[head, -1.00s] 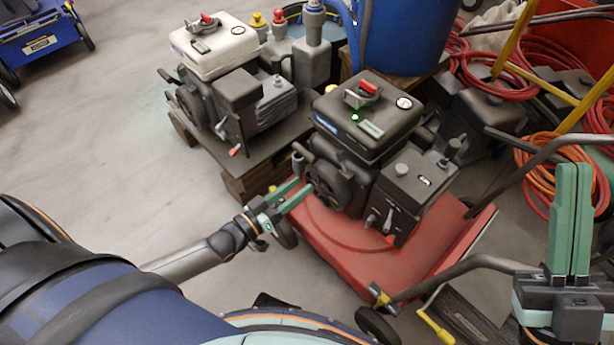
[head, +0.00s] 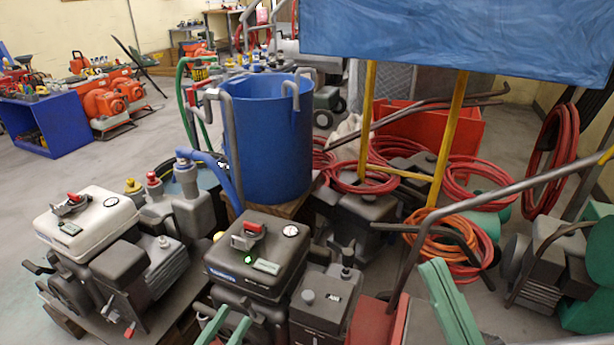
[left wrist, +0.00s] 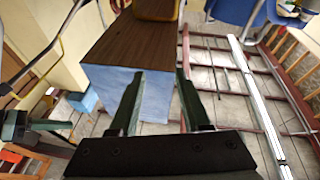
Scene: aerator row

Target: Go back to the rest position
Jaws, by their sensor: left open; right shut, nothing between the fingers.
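My left gripper (head: 224,326) shows at the bottom edge of the head view, its green fingers apart, in front of the dark engine (head: 258,258). I cannot tell whether it touches the engine. In the left wrist view its two fingers (left wrist: 158,105) stand apart with nothing gripped between them. A brown box-like block with a pale blue face (left wrist: 150,100) lies beyond them. My right gripper (head: 450,305) is at the lower right of the head view, its green fingers together and empty, pointing up, right of the red cart (head: 378,322). Both arms are mostly below the picture.
A white-topped engine (head: 88,220) stands on the left. A blue barrel (head: 265,140) is behind the engines. Red and orange hose coils (head: 440,235), yellow posts (head: 452,130) and grey handlebars (head: 460,215) crowd the right. Bare floor (head: 100,170) lies at the left.

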